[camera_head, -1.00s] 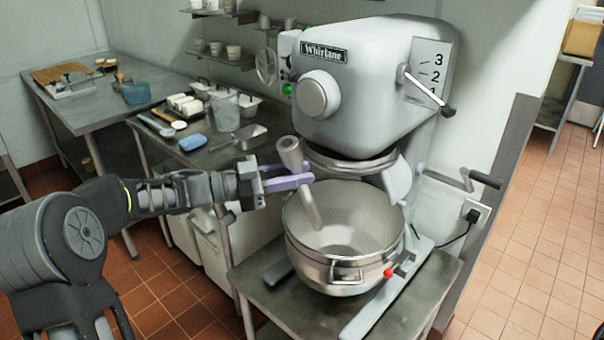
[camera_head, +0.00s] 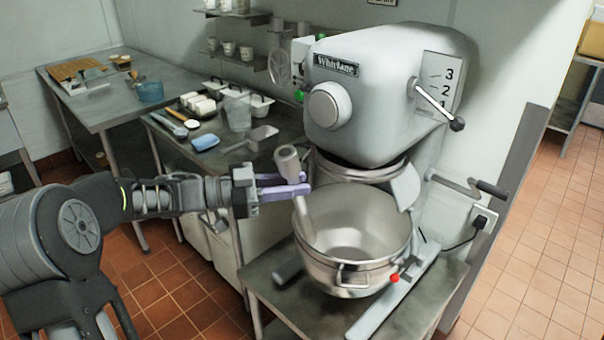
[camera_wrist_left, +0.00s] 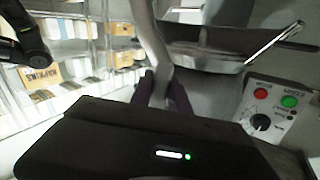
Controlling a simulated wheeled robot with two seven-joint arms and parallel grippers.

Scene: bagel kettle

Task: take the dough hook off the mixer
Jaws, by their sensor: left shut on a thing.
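The mixer (camera_head: 385,95) is a grey stand mixer with a steel bowl (camera_head: 345,270) under its head. The dough hook (camera_head: 289,162) is a grey metal piece with a thick upper end, left of the mixer head and apart from it. Its lower part slants down across the bowl's left rim; its tip is hard to make out. My left gripper (camera_head: 287,189), with purple fingers, is shut on the hook. In the left wrist view the hook (camera_wrist_left: 150,40) runs up from between the dark fingers (camera_wrist_left: 164,92).
A side table with a clear jug (camera_head: 237,110), a metal scoop (camera_head: 252,139) and a blue item (camera_head: 205,142) stands behind my left arm. The bowl stands close by the hook.

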